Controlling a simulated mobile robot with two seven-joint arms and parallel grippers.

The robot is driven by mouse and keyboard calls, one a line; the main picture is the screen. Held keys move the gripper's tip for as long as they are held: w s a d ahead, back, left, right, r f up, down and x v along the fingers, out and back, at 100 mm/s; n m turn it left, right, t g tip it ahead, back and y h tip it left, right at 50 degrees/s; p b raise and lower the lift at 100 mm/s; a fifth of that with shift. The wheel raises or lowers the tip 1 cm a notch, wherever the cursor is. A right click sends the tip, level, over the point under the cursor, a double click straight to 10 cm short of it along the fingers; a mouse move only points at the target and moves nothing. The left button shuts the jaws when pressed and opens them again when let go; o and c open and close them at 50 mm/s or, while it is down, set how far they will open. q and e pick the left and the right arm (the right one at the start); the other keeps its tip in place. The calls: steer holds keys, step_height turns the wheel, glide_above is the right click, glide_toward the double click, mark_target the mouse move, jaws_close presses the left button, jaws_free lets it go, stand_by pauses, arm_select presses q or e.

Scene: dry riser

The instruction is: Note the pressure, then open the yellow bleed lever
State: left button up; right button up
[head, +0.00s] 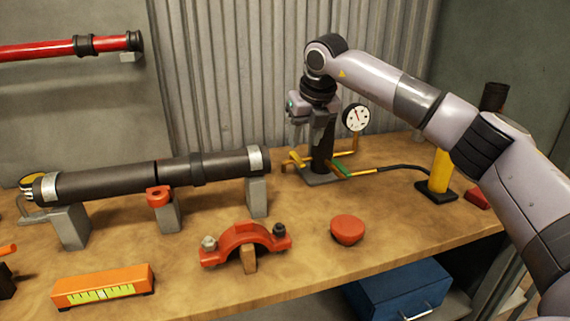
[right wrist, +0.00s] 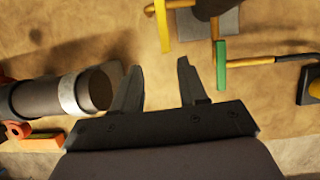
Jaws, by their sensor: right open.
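The pressure gauge (head: 356,117) has a round white dial and a red needle leaning to the upper left; its numbers are too small to read. It stands behind a dark upright post on a grey plate. The yellow lever (head: 296,158) is low at the left of the post; it also shows in the right wrist view (right wrist: 163,28). A green lever (head: 342,168) sits on the pipe to the right and shows in the wrist view (right wrist: 221,66). My right gripper (right wrist: 158,66) is open and empty, above the bench, its fingers apart from both levers. My left gripper is out of view.
A dark pipe (head: 130,177) lies on grey supports at the left. A red clamp (head: 245,237), a red cap (head: 347,229) and an orange spirit level (head: 103,287) lie in front. A yellow-and-black pump-like item (head: 440,171) stands right. Corrugated wall is behind.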

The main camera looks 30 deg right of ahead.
mark_target(301, 162)
steer(key=shift+d+x, duration=0.2)
steer(key=shift+x, duration=1.55)
steer(key=shift+d+x, duration=0.2)
steer(key=shift+x, duration=1.55)
steer(key=shift+w+r, duration=0.1)
jaws_close()
